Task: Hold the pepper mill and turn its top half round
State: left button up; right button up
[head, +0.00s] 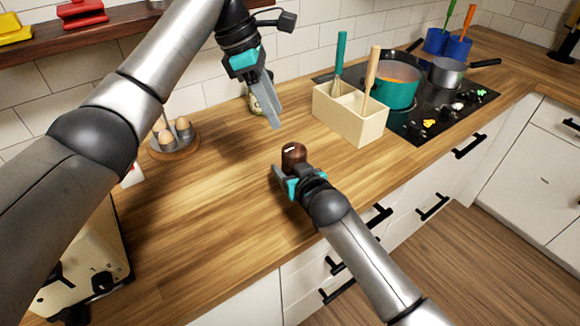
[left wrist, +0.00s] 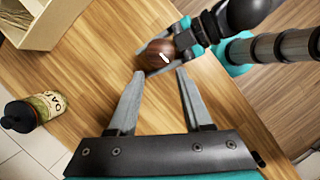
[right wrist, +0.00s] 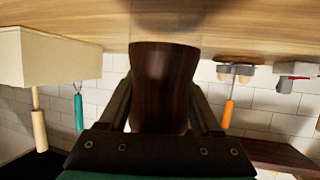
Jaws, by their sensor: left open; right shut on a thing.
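The dark brown wooden pepper mill (head: 293,154) stands upright on the counter near its front edge. My right gripper (head: 287,175) is shut around its lower part from the front. In the right wrist view the mill (right wrist: 163,80) sits between both fingers. My left gripper (head: 277,120) is open and empty, above the counter and behind the mill, pointing down. In the left wrist view the mill's round top (left wrist: 157,52) shows just beyond the open fingertips, apart from them. The mill's lower part is hidden there by the right gripper.
A wooden utensil box (head: 350,115) stands to the right, before a hob with a teal pot (head: 397,87). An egg holder (head: 173,140) stands at the back left, a toaster (head: 85,275) at the front left. A labelled jar (left wrist: 38,110) stands behind my left gripper.

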aim_at(294, 148)
dwell(0.4)
pick_arm(q)
jog(key=shift+o, duration=2.1)
jog(key=shift+r+m, duration=0.1)
jog(key=shift+m, duration=0.4)
jog(key=o, duration=0.3)
jog(key=m, duration=0.2)
jog(key=m+t+y, duration=0.1)
jog(key=shift+s+d+r, duration=0.15)
jog(key=shift+r, duration=0.1)
jog(key=m, duration=0.3)
jog(key=m+t, duration=0.1)
jog(key=shift+s+d+r+y, duration=0.25)
jog(key=shift+y, duration=0.15)
jog(key=s+d+m+t+y, duration=0.15)
jog(key=s+m, duration=0.25)
jog(key=m, duration=0.9)
jog(key=shift+t+h, duration=0.25)
jog(key=shift+t, duration=0.2)
jog(key=x, duration=1.2)
jog(key=shift+w+d+f, duration=0.15)
jog(key=shift+w+d, duration=0.05)
jog(key=shift+d, duration=0.1)
